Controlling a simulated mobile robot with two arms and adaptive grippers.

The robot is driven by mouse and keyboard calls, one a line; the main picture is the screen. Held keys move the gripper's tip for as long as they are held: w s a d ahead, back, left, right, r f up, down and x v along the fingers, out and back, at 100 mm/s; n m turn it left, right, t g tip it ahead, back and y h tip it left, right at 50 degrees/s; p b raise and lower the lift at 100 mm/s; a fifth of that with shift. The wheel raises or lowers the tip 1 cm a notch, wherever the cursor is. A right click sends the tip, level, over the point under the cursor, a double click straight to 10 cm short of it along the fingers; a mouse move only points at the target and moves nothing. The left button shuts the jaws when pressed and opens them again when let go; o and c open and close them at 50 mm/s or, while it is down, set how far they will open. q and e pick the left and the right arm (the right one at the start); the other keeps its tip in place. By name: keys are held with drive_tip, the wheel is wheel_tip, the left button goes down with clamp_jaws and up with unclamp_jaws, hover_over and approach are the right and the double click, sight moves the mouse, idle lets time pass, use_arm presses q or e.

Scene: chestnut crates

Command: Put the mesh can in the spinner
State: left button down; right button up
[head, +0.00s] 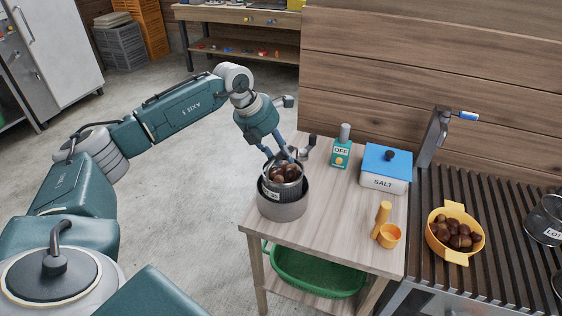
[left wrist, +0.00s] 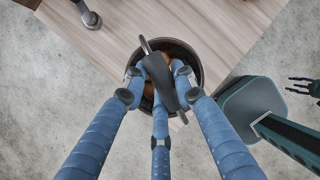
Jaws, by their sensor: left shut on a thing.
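The mesh can (head: 269,187) is a dark can with a pale label and a light rim, with chestnuts inside. It sits partly inside the round grey spinner (head: 283,211), its upper part above the spinner's rim. I cannot tell whether it touches the bottom. My left gripper (head: 285,157) comes down from above and is shut on the can's top bar or handle. In the left wrist view the fingers (left wrist: 158,85) close around this dark bar, over the can's round rim. My right gripper (left wrist: 300,85) shows small at the right edge there, its fingers apart and empty.
The wooden table (head: 325,215) also holds a crank, a teal OFF box (head: 341,152), a blue-lidded SALT box (head: 386,168) and an orange scoop (head: 388,235). A yellow pan of chestnuts (head: 438,220) stands on the slatted grill at right. A green basket (head: 315,272) sits below.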

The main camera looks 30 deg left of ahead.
use_arm(q)
wheel_tip(320, 180, down, 3)
drive_tip(key=shift+w+f, duration=0.1)
drive_tip(key=shift+f, duration=0.05)
drive_tip(key=c, duration=1.4)
unclamp_jaws()
drive_tip(key=shift+f, duration=0.15)
drive_tip(key=b, duration=0.3)
approach(281, 162)
drive_tip(key=s+d+r, duration=0.2)
drive_tip(key=s+r, duration=0.3)
drive_tip(key=r, duration=0.1)
drive_tip(key=shift+d, duration=0.25)
